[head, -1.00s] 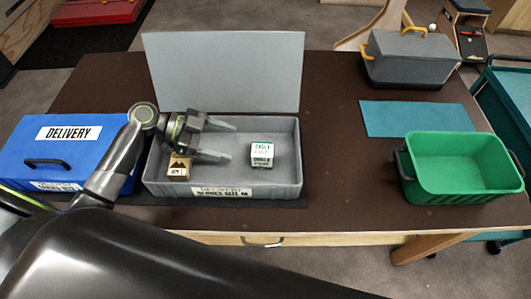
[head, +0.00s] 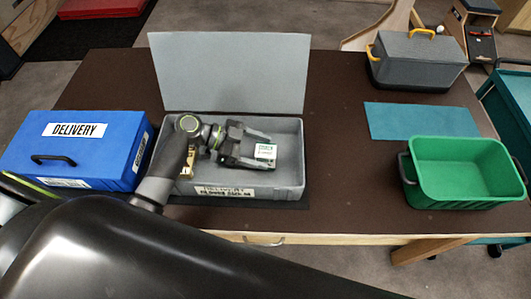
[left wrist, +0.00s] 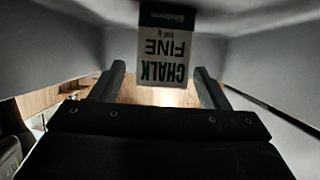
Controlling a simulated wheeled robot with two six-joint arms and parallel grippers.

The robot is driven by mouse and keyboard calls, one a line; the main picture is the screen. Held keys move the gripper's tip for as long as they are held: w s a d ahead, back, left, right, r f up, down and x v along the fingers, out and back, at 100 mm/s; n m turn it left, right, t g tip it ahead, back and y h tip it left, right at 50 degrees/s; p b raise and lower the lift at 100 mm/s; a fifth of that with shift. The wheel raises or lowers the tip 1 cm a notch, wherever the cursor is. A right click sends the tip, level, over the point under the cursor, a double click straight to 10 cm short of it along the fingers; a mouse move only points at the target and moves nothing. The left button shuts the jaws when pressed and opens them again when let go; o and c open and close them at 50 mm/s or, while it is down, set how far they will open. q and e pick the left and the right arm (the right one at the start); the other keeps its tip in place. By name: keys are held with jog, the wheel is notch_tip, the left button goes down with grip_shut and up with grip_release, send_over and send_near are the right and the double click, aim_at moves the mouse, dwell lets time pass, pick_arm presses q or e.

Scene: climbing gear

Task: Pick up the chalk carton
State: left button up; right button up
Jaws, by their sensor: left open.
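The chalk carton (head: 265,151), a small white box with green print, sits in the grey delivery tray (head: 291,188). The left wrist view shows its face reading "CHALK FINE" (left wrist: 166,45), upside down. My left gripper (head: 267,153) is low in the tray and open. In the head view its fingers reach to either side of the carton. In the left wrist view the carton shows between and beyond the two fingertips (left wrist: 160,72); I cannot tell whether they touch it. My right gripper is not in view.
A small brown box (head: 185,169) is in the tray's left part, mostly hidden by my arm. The grey lid (head: 230,72) stands up behind. A blue delivery box (head: 65,150) is left. A green basket (head: 463,190), teal mat (head: 420,120) and grey toolbox (head: 417,62) are right.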

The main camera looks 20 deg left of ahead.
aim_at(272, 153)
pick_arm(q)
jog(key=shift+p+x, duration=0.6)
jog(key=shift+x, duration=1.4)
jog(key=shift+r, duration=0.1)
jog(key=c, duration=1.1)
